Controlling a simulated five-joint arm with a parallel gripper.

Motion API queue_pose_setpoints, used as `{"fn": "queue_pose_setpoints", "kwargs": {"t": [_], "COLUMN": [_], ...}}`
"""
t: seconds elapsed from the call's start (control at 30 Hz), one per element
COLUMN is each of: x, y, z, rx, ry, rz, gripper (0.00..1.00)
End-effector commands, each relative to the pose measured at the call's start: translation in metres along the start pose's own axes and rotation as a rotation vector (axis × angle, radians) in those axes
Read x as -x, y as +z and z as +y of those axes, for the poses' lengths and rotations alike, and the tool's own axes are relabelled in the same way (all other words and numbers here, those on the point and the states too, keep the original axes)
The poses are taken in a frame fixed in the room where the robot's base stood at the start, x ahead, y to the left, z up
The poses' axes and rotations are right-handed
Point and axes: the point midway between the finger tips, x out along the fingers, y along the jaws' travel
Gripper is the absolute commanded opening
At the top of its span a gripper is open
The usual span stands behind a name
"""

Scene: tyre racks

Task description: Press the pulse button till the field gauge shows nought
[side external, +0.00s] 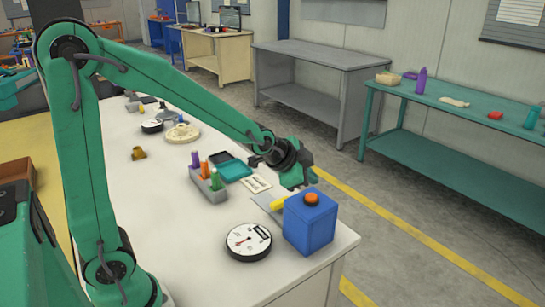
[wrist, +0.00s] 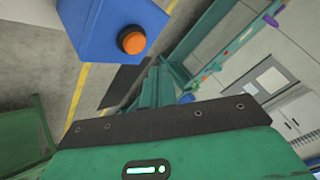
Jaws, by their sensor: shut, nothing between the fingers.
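The pulse button is an orange cap (side external: 311,198) on top of a blue box (side external: 309,228) near the table's front right corner. In the wrist view the orange button (wrist: 133,41) and blue box (wrist: 98,25) are at the upper left. My gripper (side external: 299,179) is shut and empty, just above and slightly left of the button in the side view, with no visible contact. The field gauge (side external: 248,242) is a round white dial with a black rim, lying left of the box. Its red needle points to the left; the figures are too small to read.
A yellow piece (side external: 278,205) lies against the box's left side. A grey holder (side external: 208,188) with coloured pegs, a teal tray (side external: 236,171) and a white card (side external: 256,184) lie behind the gauge. The white table's front edge is close to box and gauge.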

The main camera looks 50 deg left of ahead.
Motion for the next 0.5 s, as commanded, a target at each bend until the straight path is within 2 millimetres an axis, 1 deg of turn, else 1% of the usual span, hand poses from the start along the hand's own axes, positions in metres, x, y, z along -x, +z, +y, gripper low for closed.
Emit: {"fn": "queue_pose_setpoints", "kwargs": {"t": [0.2, 0.5], "x": [-0.011, -0.015], "y": [0.009, 0.012], "z": [0.008, 0.010], "rx": [0.000, 0.000], "ry": [0.001, 0.000], "rz": [-0.002, 0.000], "gripper": [0.00, 0.00]}}
